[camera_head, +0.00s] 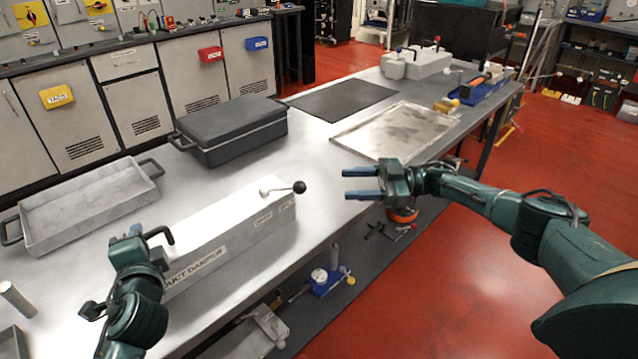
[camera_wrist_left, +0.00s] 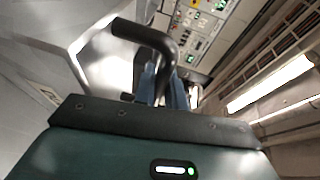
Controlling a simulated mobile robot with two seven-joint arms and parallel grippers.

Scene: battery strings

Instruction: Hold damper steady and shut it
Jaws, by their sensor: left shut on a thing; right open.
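The duct damper (camera_head: 230,232) is a long pale box with a label on its side, lying on the metal table. A lever with a black ball knob (camera_head: 299,187) sits on top near its far right end. A black bent handle (camera_head: 159,235) stands at its near left end; in the left wrist view the handle (camera_wrist_left: 146,32) curves over the fingers. My left gripper (camera_head: 136,236) is shut on this handle. My right gripper (camera_head: 350,183) is open and empty, right of the knob and apart from it, fingers pointing left. The left fingertips are partly hidden.
A grey tray (camera_head: 85,218) and a dark lidded case (camera_head: 232,133) stand behind the damper. A flat metal tray (camera_head: 385,143) and a dark mat (camera_head: 340,98) lie farther along the table. Bare table lies between the damper and the flat tray.

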